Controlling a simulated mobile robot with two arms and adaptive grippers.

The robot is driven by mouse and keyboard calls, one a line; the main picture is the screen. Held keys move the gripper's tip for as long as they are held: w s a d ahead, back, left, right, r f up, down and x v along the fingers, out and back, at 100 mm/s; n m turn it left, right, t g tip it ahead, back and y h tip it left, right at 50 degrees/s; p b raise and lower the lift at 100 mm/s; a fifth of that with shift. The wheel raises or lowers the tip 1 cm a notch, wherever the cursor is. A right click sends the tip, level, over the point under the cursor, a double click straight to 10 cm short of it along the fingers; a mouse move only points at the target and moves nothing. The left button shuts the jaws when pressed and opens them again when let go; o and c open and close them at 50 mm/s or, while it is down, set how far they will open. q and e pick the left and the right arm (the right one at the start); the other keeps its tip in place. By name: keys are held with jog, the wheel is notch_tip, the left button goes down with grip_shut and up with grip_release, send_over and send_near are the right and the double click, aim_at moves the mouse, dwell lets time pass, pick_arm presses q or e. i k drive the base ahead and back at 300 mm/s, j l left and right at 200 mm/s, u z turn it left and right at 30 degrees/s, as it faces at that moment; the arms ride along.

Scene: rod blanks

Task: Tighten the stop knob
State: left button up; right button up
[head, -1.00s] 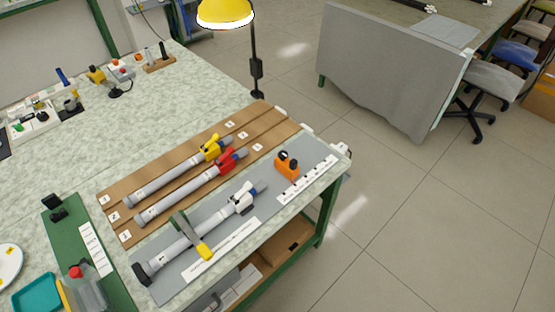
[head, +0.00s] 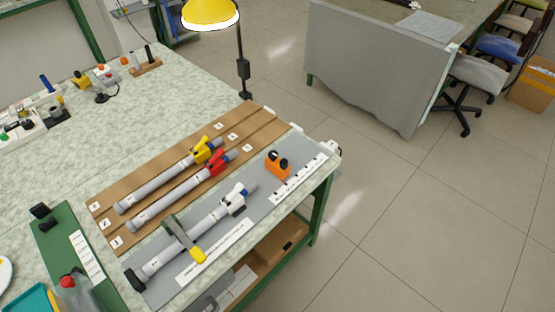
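On the grey mat (head: 170,289) lies a grey rod (head: 196,232) with a white clamp-like piece (head: 233,199) near its upper right end. A black block (head: 135,279) sits at the rod's lower left end. An orange block (head: 278,168) with black round parts on top stands at the mat's upper right. Which of these parts is the stop knob, and how tight it is, I cannot tell. Neither of my grippers is in view.
A brown board (head: 104,193) holds two rods, with a yellow piece (head: 203,150) and a red piece (head: 216,162). A green board (head: 50,240) lies at left. A yellow lamp (head: 210,12) stands behind.

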aim_at(273, 155)
jog(key=i+l+u, duration=0.15)
jog(key=l, duration=0.2)
jog(key=i+l+u, duration=0.1)
jog(key=l, duration=0.25)
jog(key=i+l+u, duration=0.15)
jog(key=l, duration=0.25)
jog(key=i+l+u, duration=0.15)
jog(key=l, duration=0.25)
jog(key=i+l+u, duration=0.1)
jog(key=l, duration=0.3)
